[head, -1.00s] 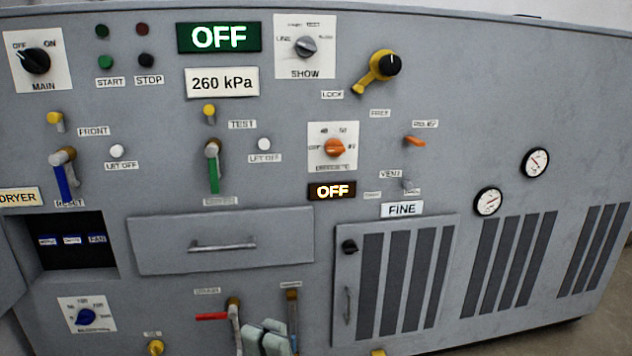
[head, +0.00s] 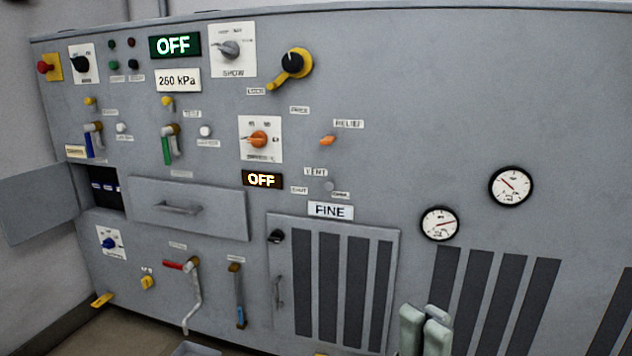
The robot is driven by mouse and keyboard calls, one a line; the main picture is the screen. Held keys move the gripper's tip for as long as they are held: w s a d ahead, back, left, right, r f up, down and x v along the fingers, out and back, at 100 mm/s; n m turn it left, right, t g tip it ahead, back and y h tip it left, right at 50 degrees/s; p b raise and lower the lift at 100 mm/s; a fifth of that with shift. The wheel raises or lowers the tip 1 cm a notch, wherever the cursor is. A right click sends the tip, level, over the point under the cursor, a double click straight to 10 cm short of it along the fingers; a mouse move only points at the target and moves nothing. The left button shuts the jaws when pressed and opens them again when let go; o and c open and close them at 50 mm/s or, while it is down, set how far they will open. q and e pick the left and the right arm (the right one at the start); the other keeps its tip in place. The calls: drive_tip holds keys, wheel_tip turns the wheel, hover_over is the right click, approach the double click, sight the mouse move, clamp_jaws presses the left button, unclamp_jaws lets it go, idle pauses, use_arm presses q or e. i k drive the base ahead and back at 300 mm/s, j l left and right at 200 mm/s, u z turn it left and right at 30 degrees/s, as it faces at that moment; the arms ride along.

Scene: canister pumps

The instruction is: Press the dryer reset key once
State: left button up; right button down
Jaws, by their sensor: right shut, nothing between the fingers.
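The dryer recess (head: 93,205) is a dark opening at the left of the grey panel, beside the yellow label (head: 75,152). A row of small dark keys with blue-and-white labels (head: 106,189) sits inside it. The lettering is too small to read now, so I cannot tell which key is reset. The recess's grey door (head: 38,203) stands swung open to the left. My right gripper (head: 426,316) is shut and empty at the bottom right, in front of the vents and far to the right of the recess. My left gripper is out of view.
The red-handled crank (head: 193,290), blue-tipped lever (head: 239,300) and yellow handle (head: 102,300) stick out low on the panel. A drawer (head: 220,210) and a vented door (head: 335,230) are closed. A grey object's edge (head: 195,349) shows at the bottom. The upper right panel is bare.

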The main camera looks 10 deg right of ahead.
sight(109, 187)
drive_tip(key=k+l, duration=0.15)
drive_tip(key=l, duration=0.2)
drive_tip(key=k+l, duration=0.15)
drive_tip(key=l, duration=0.2)
drive_tip(key=k+l, duration=0.15)
drive_tip(key=l, duration=0.25)
drive_tip(key=i+u, duration=0.65)
drive_tip(key=i+l+u, duration=0.15)
drive_tip(key=i+u, duration=0.2)
drive_tip(key=i, duration=0.1)
